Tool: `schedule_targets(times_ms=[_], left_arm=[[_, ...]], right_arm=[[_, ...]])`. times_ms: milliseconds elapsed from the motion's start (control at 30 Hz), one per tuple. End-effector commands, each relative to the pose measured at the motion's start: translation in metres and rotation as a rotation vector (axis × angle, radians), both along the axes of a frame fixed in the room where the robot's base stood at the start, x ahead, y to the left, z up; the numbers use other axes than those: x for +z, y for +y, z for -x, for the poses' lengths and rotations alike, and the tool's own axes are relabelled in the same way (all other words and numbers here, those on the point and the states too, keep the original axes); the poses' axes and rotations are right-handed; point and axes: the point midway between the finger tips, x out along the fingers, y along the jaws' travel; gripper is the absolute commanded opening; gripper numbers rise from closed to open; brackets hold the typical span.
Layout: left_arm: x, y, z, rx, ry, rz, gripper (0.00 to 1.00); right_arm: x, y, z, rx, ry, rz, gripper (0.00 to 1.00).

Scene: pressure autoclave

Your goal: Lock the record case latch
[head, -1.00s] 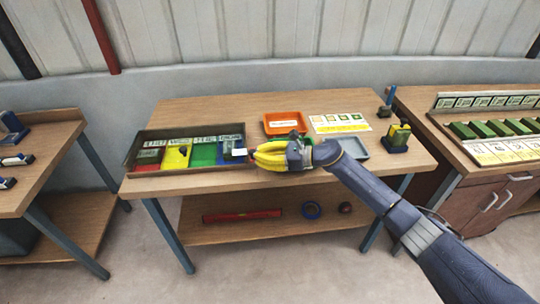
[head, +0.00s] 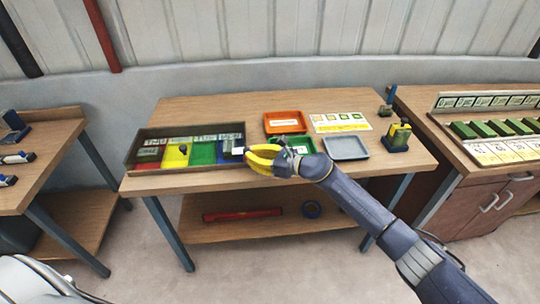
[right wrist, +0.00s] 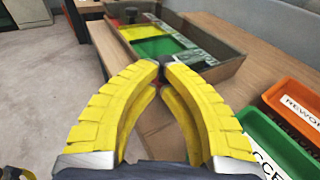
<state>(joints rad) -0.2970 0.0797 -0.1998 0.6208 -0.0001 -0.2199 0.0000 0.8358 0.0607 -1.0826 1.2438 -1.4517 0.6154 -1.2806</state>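A shallow dark-framed case (head: 134,157) with red, yellow, green and blue sections and white labels lies at the left of the middle table; it may be the record case. The right wrist view shows its near corner (right wrist: 215,74) just beyond my fingertips. I cannot make out a latch for certain; a small white piece (head: 238,151) sits at its right end. My right gripper (head: 248,161), with yellow fingers, is beside that end. My left gripper is out of view.
Orange (head: 284,122), green (head: 305,145) and grey (head: 346,148) trays lie right of the case, beside a printed card (head: 340,121). A blue-and-yellow device (head: 397,137) stands at the table's right. Side tables flank it. The front floor is clear.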

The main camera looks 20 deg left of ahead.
Motion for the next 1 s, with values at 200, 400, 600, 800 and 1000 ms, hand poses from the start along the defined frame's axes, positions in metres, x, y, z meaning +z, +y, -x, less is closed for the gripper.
schedule_targets(times_ms=[200, 400, 600, 800, 1000], left_arm=[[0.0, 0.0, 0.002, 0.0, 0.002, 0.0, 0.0], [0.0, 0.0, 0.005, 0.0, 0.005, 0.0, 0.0], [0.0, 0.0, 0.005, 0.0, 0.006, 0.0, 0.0], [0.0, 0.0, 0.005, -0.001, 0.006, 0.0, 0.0], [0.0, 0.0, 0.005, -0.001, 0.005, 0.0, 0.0]], right_arm=[[0.0, 0.018, 0.007, 0.013, -0.001, 0.0, 0.0], [0.0, 0.028, 0.009, 0.013, -0.001, 0.0, 0.0], [0.0, 0.035, 0.008, 0.013, -0.001, 0.001, 0.0], [0.0, 0.041, 0.008, 0.013, 0.0, 0.0, 0.0], [0.0, 0.044, 0.007, 0.013, 0.0, 0.0, 0.0]])
